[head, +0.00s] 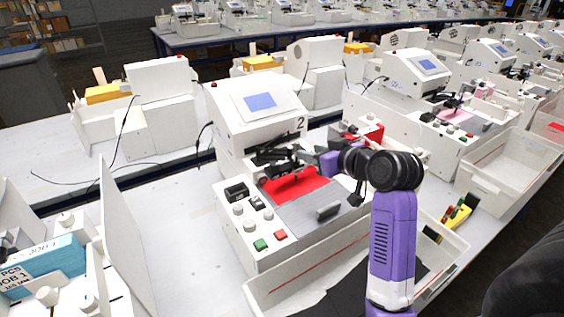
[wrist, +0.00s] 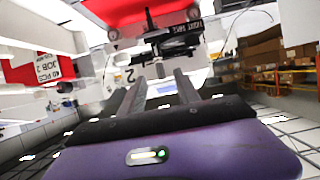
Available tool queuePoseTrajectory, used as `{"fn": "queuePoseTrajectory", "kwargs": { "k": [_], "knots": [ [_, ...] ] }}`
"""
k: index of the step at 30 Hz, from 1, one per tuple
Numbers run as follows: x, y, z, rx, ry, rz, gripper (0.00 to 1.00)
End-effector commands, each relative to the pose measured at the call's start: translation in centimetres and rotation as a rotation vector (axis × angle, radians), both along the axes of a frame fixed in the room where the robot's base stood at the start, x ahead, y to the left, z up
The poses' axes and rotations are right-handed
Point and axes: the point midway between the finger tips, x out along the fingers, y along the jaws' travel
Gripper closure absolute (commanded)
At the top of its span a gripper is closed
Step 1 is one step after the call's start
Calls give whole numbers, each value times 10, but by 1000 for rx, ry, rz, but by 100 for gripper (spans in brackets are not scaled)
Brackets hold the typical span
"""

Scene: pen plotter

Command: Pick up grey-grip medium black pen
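I cannot pick out a grey-grip medium black pen in either view. A white pen plotter marked 2 (head: 255,110) stands in the middle of the head view, with dark carriage parts (head: 275,150) above its red sheet (head: 298,186). The dark carriage parts also show at the top of the wrist view (wrist: 172,38), ahead of my fingers. My gripper (wrist: 158,80) is open, its two dark fingers apart with nothing visible between them. In the head view its purple body is at the plotter's right side, and the fingers are hard to make out.
A white bin (head: 262,296) lies along the plotter's front, with dark material inside. Yellow, green and red items (head: 457,214) lie right of my arm. Another white bin (head: 482,196) is at the right. A white upright panel (head: 122,245) stands at the left, with bare table between.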

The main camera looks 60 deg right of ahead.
Motion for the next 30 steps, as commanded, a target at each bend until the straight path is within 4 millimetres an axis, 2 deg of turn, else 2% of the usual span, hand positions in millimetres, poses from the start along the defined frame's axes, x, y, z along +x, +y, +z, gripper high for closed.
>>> {"fn": "queuePoseTrajectory", "kwargs": {
  "k": [18, 28, 30],
  "knots": [
    [56, -33, -26, -4, 3, 4, 61],
    [61, -36, -30, -5, 4, 4, 61],
    [61, -36, -30, -5, 4, 4, 75]
  ]
}}
